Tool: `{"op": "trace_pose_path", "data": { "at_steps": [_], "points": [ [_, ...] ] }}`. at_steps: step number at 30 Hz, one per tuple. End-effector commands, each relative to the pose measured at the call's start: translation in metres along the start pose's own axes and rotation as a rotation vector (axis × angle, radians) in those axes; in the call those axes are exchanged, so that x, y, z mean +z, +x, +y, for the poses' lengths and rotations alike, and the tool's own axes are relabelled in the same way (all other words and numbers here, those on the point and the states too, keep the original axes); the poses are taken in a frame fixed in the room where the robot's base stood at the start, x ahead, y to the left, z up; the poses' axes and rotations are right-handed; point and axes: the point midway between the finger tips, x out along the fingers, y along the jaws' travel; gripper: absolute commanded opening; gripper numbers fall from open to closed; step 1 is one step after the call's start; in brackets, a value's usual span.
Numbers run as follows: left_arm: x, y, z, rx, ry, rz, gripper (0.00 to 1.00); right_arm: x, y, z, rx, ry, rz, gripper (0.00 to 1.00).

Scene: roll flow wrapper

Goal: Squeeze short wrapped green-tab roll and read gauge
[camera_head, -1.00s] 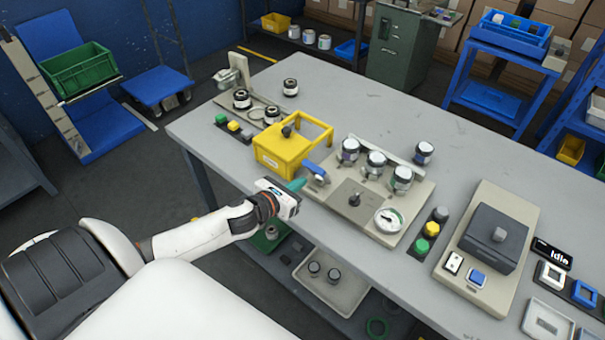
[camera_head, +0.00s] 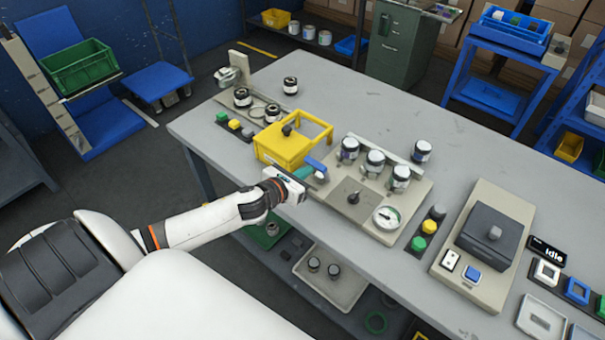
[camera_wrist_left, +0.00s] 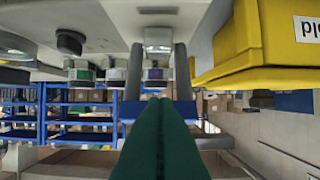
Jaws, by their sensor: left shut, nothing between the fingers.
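My left gripper (camera_head: 303,173) is shut and empty at the near edge of the table, its green fingers close to the blue handle (camera_head: 315,164). I cannot tell if they touch it. In the left wrist view the shut green fingers (camera_wrist_left: 160,103) point at a blue bar between two grey posts. Short dark rolls with pale tops stand in a row, including a roll (camera_head: 375,161) and another (camera_head: 400,176). A green-marked roll (camera_wrist_left: 82,73) shows in the left wrist view; I cannot match it in the head view. The round gauge (camera_head: 387,217) sits beside a grey knobbed block (camera_head: 352,199). My right gripper is out of view.
A yellow bin (camera_head: 283,148) stands just left of the handle. A lamp strip (camera_head: 427,228) and a grey-lidded machine (camera_head: 488,238) with an "Idle" display (camera_head: 546,253) stand to the right. Free tabletop lies at the back. A lower shelf holds a tray (camera_head: 330,282).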

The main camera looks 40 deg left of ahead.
Motion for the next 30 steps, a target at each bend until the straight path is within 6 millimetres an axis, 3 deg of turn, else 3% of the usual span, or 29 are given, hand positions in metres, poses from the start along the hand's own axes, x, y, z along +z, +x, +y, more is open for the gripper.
{"op": "trace_pose_path", "data": {
  "at_steps": [1,13,30],
  "points": [
    [-0.009,0.002,-0.001,0.0,0.003,0.005,0.0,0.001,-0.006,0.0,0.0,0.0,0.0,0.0],
    [-0.038,0.028,-0.001,-0.002,0.003,0.005,0.0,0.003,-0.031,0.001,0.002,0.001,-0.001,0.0],
    [-0.052,0.064,0.0,0.0,0.001,0.003,0.0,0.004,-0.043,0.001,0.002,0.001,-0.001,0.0]
  ]
}}
